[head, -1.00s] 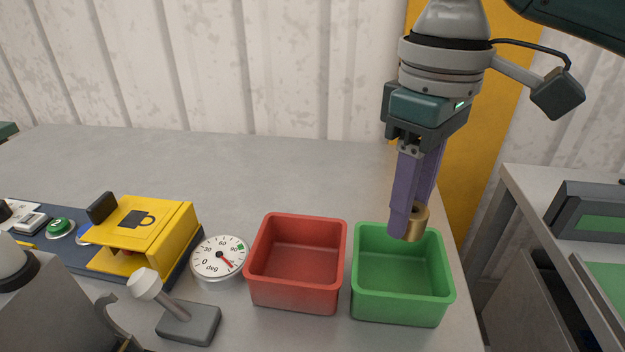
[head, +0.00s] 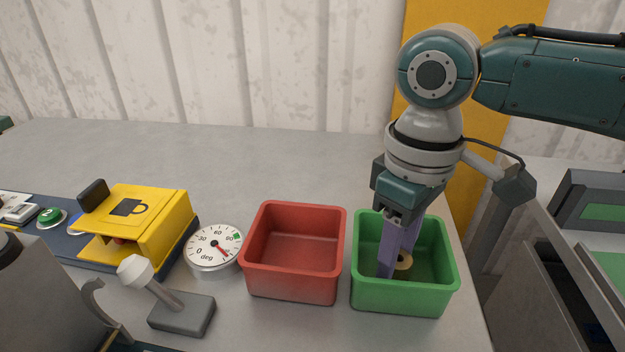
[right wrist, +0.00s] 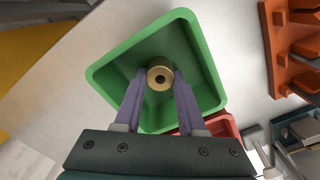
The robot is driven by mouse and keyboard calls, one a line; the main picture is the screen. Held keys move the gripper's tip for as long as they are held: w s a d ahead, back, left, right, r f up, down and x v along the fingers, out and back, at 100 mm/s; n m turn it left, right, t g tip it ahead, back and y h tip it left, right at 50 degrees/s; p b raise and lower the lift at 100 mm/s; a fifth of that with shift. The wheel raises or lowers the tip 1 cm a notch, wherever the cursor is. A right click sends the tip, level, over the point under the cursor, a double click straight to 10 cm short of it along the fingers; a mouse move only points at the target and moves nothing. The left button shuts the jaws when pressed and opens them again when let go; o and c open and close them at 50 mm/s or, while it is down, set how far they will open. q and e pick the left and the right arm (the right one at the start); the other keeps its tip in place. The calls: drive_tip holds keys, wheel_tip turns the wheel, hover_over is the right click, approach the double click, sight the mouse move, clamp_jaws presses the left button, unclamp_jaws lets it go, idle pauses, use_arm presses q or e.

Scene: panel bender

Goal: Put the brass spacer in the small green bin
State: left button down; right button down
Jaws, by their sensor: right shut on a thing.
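The brass spacer (head: 404,261) is a short ring with a hole through it. My right gripper (head: 394,268) has its purple fingers shut on it and points down inside the small green bin (head: 400,299). In the right wrist view the spacer (right wrist: 160,76) sits between the two fingertips (right wrist: 160,82), with the green bin (right wrist: 112,75) around it. I cannot tell whether the spacer touches the bin's floor. The fingers partly hide the spacer in the head view. My left gripper is not in view.
A red bin (head: 291,280) stands just left of the green one. Further left are a round dial gauge (head: 213,248), a grey lever (head: 180,312) and a yellow guarded box (head: 150,225). The back of the table (head: 250,155) is clear.

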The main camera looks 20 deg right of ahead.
drive_tip(key=c, duration=0.5)
unclamp_jaws()
wheel_tip(320, 180, up, 12)
drive_tip(key=p, duration=0.2)
drive_tip(key=shift+r+p, duration=0.15)
drive_tip(key=shift+p, duration=0.15)
drive_tip(key=shift+a, duration=0.1)
